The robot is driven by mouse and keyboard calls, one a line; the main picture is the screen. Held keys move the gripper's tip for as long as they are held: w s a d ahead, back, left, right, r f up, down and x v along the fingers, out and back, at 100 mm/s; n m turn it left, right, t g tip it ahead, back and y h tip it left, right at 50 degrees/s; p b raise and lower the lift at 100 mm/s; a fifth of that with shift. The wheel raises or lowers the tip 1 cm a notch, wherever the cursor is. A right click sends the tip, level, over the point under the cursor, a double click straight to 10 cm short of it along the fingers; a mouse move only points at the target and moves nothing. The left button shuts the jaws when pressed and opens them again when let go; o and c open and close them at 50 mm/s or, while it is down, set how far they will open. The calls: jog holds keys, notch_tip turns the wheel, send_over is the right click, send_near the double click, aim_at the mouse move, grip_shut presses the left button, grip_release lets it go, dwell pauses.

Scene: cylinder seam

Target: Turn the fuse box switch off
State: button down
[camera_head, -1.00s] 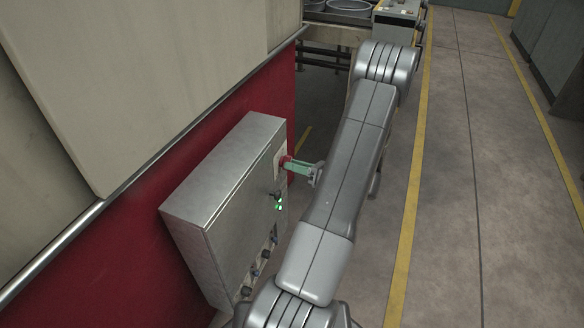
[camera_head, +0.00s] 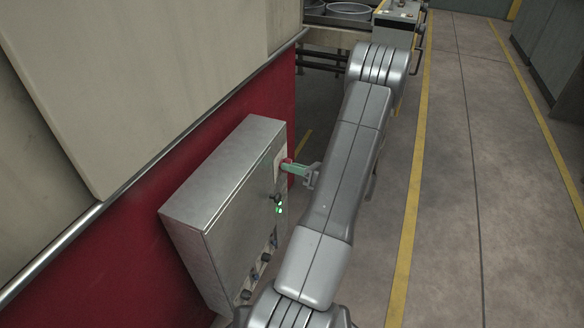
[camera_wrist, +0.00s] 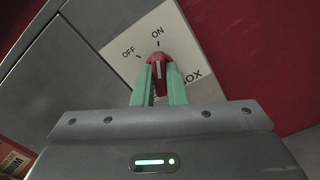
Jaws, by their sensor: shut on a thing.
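The fuse box switch is a red rotary knob (camera_wrist: 158,62) on a white label plate (camera_wrist: 186,45) marked OFF, ON and BOX. The white line on the knob points at about the ON mark. My gripper (camera_wrist: 160,70) has its green fingers shut on the knob, one on each side. In the head view, my gripper (camera_head: 287,167) reaches in from the right to the front of the grey metal box (camera_head: 225,190).
The box is mounted on a red wall (camera_head: 115,245). Its front has green lights (camera_head: 279,210) and several dark knobs lower down. A machine table (camera_head: 335,35) stands beyond. The floor (camera_head: 450,200) to the right, with yellow lines, is clear.

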jog(key=n+b, duration=0.4)
jog(key=n, duration=0.7)
jog(key=shift+f+n, duration=0.1)
jog(key=shift+n, duration=0.2)
dwell(0.3)
jog(key=c, duration=1.5)
grip_release()
jog(key=shift+o, duration=0.2)
jog(key=shift+d, duration=0.1)
jog(key=p+v, duration=0.3)
jog(key=v, duration=1)
jog(key=shift+s+d, duration=0.2)
jog(key=shift+d, duration=0.15)
